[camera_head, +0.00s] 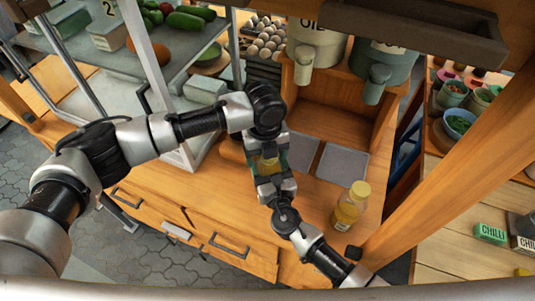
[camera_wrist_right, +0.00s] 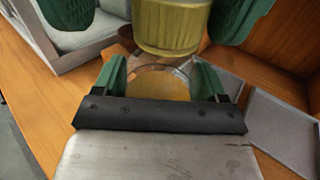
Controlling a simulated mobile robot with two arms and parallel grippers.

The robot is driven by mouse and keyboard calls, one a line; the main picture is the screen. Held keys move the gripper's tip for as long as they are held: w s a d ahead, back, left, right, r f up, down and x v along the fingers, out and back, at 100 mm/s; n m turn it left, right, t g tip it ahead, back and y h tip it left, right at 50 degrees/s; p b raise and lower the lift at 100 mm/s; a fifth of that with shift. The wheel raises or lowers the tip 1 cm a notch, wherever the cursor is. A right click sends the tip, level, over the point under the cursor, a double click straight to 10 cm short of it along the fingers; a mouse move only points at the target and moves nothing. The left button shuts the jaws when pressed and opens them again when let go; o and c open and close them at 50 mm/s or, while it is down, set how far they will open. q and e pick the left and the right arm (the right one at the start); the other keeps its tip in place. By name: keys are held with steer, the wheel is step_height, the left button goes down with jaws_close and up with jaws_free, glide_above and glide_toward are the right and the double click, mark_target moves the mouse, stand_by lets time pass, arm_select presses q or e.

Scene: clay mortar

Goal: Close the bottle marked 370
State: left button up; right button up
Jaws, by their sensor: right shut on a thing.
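In the head view, my left gripper (camera_head: 267,155) points down from above and my right gripper (camera_head: 270,180) reaches up to meet it over the wooden counter. In the right wrist view, my right gripper (camera_wrist_right: 160,88) has its green fingers around a clear bottle (camera_wrist_right: 158,84) with orange-yellow contents and an open top. A ribbed yellow cap (camera_wrist_right: 170,26) is between the green fingers of my left gripper (camera_wrist_right: 155,12), above the bottle mouth and apart from it. The cap's top is out of frame there. No marking 370 is readable; the grippers hide most of the bottle.
Another yellow-capped bottle (camera_head: 350,206) stands on the counter (camera_head: 235,205) to the right. Two grey flat plates (camera_head: 343,165) lie behind it. An OIL container (camera_head: 314,48) and a wooden post (camera_head: 450,150) stand close by. A glass-sided shelf (camera_head: 155,45) is at left.

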arm_select(q)
step_height(320, 180, up, 12)
steer(key=shift+s+r, duration=0.15)
steer(key=shift+s, duration=0.05)
arm_select(e)
steer(key=shift+s+a+r, duration=0.1)
steer(key=shift+s+a, duration=0.05)
arm_select(q)
steer(key=shift+a, duration=0.1)
arm_select(e)
steer(key=o, duration=1.8)
steer(key=shift+c, duration=0.2)
arm_select(q)
step_height(320, 180, down, 2)
steer(key=shift+w+f+b, duration=0.1)
steer(key=shift+w+b, duration=0.05)
steer(key=shift+b, duration=0.75)
arm_select(e)
steer(key=v, duration=1.1)
steer(key=shift+a, duration=0.15)
arm_select(q)
steer(key=shift+s, duration=0.2)
arm_select(e)
steer(key=shift+s, duration=0.1)
